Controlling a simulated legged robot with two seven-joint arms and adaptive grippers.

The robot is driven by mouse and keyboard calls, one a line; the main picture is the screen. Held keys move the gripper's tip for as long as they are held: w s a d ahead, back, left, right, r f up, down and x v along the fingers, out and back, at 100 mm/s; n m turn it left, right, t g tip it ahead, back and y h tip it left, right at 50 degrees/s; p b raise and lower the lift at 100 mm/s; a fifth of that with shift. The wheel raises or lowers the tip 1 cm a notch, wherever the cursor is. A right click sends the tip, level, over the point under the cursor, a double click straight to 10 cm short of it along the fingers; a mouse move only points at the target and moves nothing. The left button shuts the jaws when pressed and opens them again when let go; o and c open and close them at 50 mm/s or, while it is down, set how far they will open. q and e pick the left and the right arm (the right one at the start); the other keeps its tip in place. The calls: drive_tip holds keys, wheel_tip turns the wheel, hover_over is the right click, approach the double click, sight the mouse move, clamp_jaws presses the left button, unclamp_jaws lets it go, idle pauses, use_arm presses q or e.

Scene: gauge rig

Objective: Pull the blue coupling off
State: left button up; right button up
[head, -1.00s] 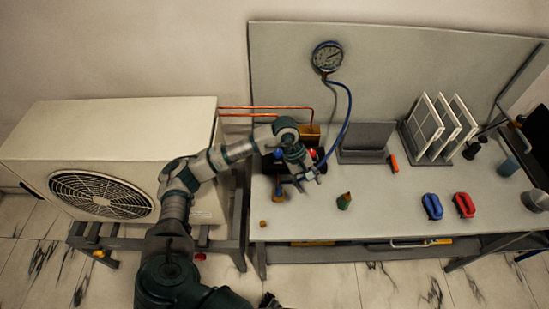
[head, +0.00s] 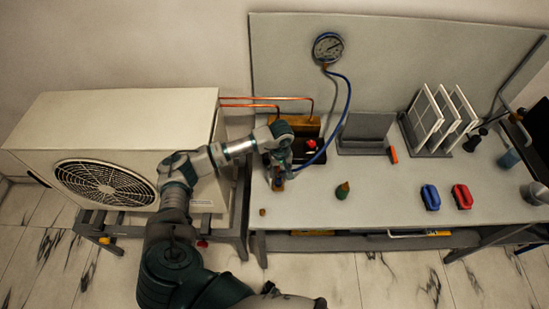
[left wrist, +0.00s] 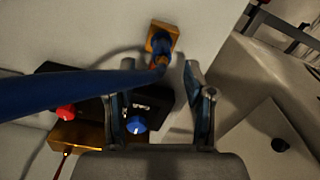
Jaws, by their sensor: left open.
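The blue coupling (left wrist: 161,47) sits on a small brass block (left wrist: 174,30) in the left wrist view, where the blue hose (left wrist: 70,92) ends. In the head view my arm mostly hides the coupling; the blue hose (head: 349,105) runs down from the gauge (head: 328,48) towards it. My left gripper (head: 280,174) is over the front left of the bench. In the left wrist view its two fingers (left wrist: 154,75) are apart, with the coupling just beyond the tips, between their lines. I cannot tell that they touch it. My right gripper is out of view.
A blue knob (left wrist: 137,124) and a red knob (left wrist: 65,113) are on a dark manifold close to the fingers. A green-and-brass part (head: 342,190), a blue clamp (head: 430,198) and a red clamp (head: 462,197) stand to the right. The bench front is largely clear.

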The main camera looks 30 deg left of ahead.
sight(279, 177)
use_arm(q)
drive_tip(key=f, duration=0.2)
drive_tip(key=d+f, duration=0.1)
drive_tip(key=shift+d+f, duration=0.2)
drive_tip(key=shift+f, duration=0.15)
drive_tip(key=shift+a+f, duration=0.45)
drive_tip(key=shift+a, duration=0.3)
drive_tip(key=shift+a+f, duration=0.45)
drive_tip(key=shift+a, duration=0.3)
drive_tip(key=shift+d, duration=0.1)
drive_tip(key=c, duration=0.3)
drive_tip(key=shift+d+r, duration=0.1)
drive_tip(key=shift+d, duration=0.2)
drive_tip(key=c, duration=0.4)
drive_tip(key=shift+d, duration=0.35)
clamp_jaws()
drive_tip(key=shift+d+r, duration=0.1)
drive_tip(key=shift+d, duration=0.25)
drive_tip(key=shift+a, duration=0.1)
drive_tip(key=shift+c, duration=0.5)
unclamp_jaws()
drive_tip(key=shift+a, duration=0.3)
clamp_jaws()
drive_tip(key=shift+r, duration=0.15)
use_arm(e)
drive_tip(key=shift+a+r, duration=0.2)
